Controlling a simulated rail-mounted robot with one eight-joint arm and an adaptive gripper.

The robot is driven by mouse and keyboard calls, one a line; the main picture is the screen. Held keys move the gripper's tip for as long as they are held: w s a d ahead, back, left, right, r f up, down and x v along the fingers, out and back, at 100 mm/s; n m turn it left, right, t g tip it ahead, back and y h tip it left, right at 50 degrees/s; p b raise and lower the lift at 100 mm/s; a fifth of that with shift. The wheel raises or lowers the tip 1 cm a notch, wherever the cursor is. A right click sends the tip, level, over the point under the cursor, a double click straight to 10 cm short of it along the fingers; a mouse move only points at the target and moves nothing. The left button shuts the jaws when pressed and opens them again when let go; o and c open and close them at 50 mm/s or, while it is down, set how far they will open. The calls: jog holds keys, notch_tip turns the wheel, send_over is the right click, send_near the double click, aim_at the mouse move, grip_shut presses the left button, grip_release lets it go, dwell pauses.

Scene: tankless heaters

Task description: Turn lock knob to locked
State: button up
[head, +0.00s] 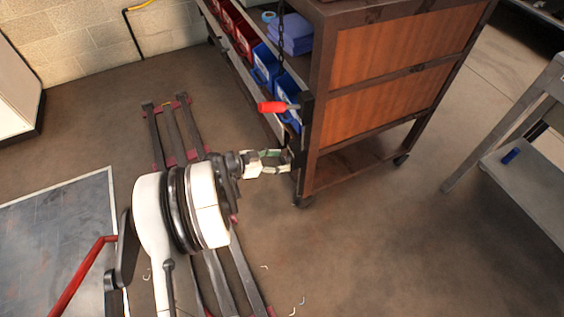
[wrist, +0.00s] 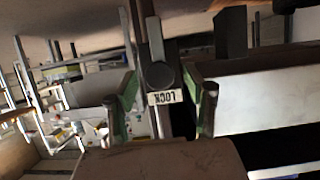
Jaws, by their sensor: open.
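The lock knob (wrist: 159,74) is a dark round piece on a dark upright post in the wrist view. A white label reading LOCK (wrist: 165,97) shows upside down just below it. My gripper (wrist: 160,82) is open, with one green-lined finger on each side of the knob and label. Gaps show between the fingers and the knob, and I cannot tell whether either touches. In the head view my gripper (head: 284,160) reaches the near corner post of the brown cart (head: 390,85). The knob is too small and hidden there to make out its setting.
A red handle (head: 273,107) sticks out from the cart's corner above my gripper. Blue bins (head: 267,66) and red bins (head: 240,32) line the cart's shelf. A grey table (head: 530,180) stands at the right. Floor between it and the cart is clear.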

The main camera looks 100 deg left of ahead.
jog(key=shift+w+a+f, duration=0.3)
jog(key=shift+w+a, duration=0.15)
jog(key=shift+w, duration=0.05)
jog(key=shift+c, duration=0.5)
grip_shut()
